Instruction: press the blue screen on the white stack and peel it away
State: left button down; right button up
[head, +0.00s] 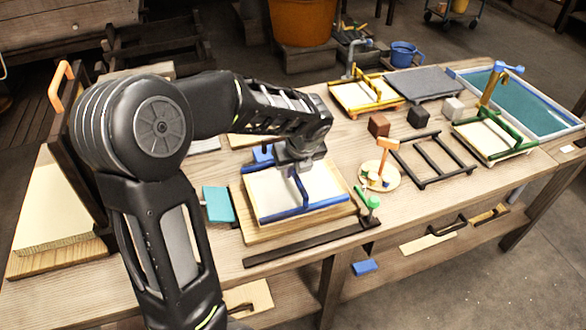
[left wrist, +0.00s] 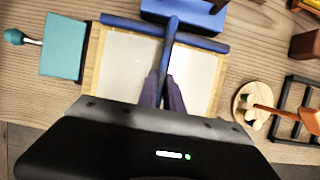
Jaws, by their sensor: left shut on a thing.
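The blue screen (head: 305,213) has a blue frame and a raised blue bar across its middle. It lies over a pale, flat surface on a wooden board (head: 262,233) at mid-table. My left gripper (head: 296,172) reaches down from above and is shut on the screen's middle bar. In the left wrist view its fingers (left wrist: 163,92) close around that bar, and the blue frame edge (left wrist: 130,25) shows beyond. White areas (left wrist: 130,66) show either side of the bar; I cannot tell mesh from the white stack below. Any gap under the screen is hidden. My right gripper is not in view.
A teal block (head: 217,204) lies left of the board. A green-knobbed tool (head: 371,202) and a round stand with an orange piece (head: 381,174) are close on the right. Farther right are a black rack (head: 432,158), a green-framed screen (head: 488,137) and a water vat (head: 525,103).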

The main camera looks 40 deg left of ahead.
pick_arm(q)
jog(key=shift+f+b, duration=0.5)
jog(key=shift+f, duration=0.35)
dwell(1.3)
jog(key=shift+r, duration=0.2)
jog(key=shift+r+p, duration=1.15)
jog(key=shift+p, duration=0.1)
jog(key=shift+r+p, duration=0.65)
notch_tip(320, 180, up, 6)
jog(key=p, duration=0.5)
jog(key=shift+f+p, duration=0.1)
jog(key=shift+p, duration=0.2)
jog(key=shift+f, duration=0.1)
